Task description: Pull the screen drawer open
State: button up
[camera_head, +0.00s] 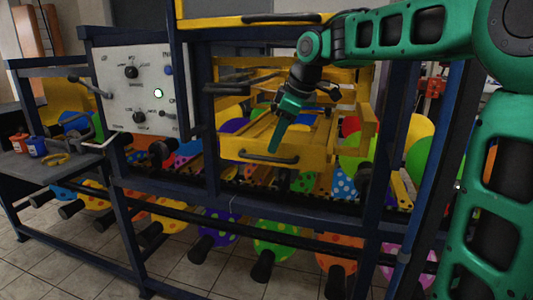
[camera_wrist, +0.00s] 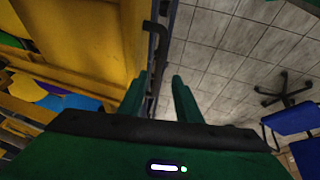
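The screen drawer is a yellow wooden frame with a flat front (camera_head: 234,147) and a black bar handle (camera_head: 258,157), in the middle of the head view. Its sides run back into the machine; I cannot tell how far out it stands. My green gripper (camera_head: 276,148) points down at the right part of the handle. In the wrist view my gripper (camera_wrist: 162,84) shows two fingers apart with a gap between them. The yellow drawer front is at the left there, and a black handle bar (camera_wrist: 154,27) shows beyond the fingertips. I cannot tell whether the fingers straddle or touch it.
A white control panel (camera_head: 146,89) with knobs is left of the drawer. Another yellow drawer (camera_head: 220,21) with a black handle is above. Dark blue frame posts (camera_head: 386,150) flank the opening. A side table (camera_head: 60,178) holds small cups. Tiled floor and a blue chair (camera_wrist: 290,118) show in the wrist view.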

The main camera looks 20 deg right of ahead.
jog(key=shift+w+x, duration=0.2)
jog(key=shift+x, duration=1.2)
jog(key=shift+w+x, duration=0.2)
jog(key=shift+x, duration=1.15)
jog(key=shift+a+r, duration=0.2)
grip_shut()
